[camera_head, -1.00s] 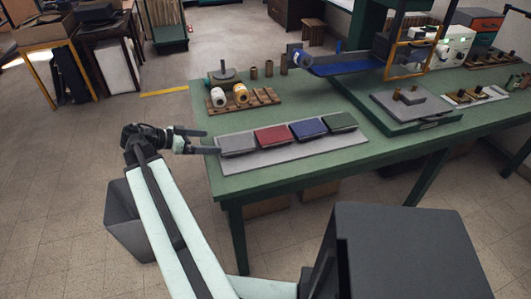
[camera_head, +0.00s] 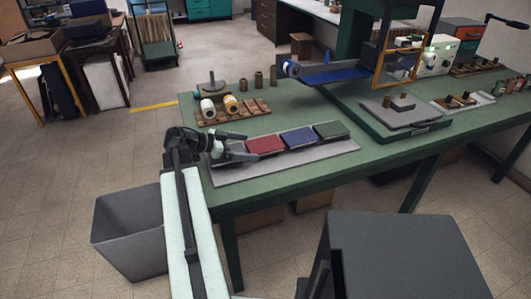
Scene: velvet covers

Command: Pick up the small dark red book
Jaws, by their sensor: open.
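The small dark red book (camera_head: 265,145) lies on a long light grey mat (camera_head: 240,174) near the front left of the green table. It is in a row with a blue book (camera_head: 297,137) and a green book (camera_head: 331,130) to its right. My gripper (camera_head: 252,147) is open, just left of the red book, with its fingers pointing right towards it. One finger is by the book's upper left edge and the other by its lower left side. I cannot tell whether they touch it. The grey book at the row's left end is mostly hidden behind my gripper.
Behind the mat is a wooden rack (camera_head: 232,112) with white and yellow spools. A blue tray-like belt (camera_head: 340,74) and a grey plate on a green base (camera_head: 404,112) stand farther right. A grey bin (camera_head: 128,232) stands on the floor at left.

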